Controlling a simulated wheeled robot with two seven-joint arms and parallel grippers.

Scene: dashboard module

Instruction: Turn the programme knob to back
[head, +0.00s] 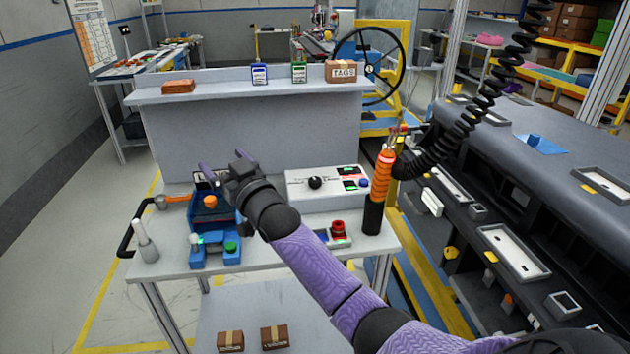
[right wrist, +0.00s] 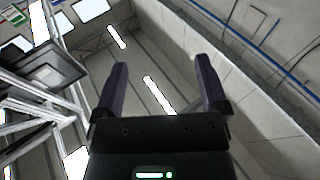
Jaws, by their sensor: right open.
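The programme knob (head: 315,183) is a round black knob on the sloped face of a white control box (head: 290,194) at the back of the white workbench. Small markings surround it, too small to read. My right gripper (head: 222,168) is open and empty, to the left of the control box and above the blue fixture. My left gripper is not in view.
A blue fixture (head: 206,246) with a green button stands left on the bench (head: 296,262).

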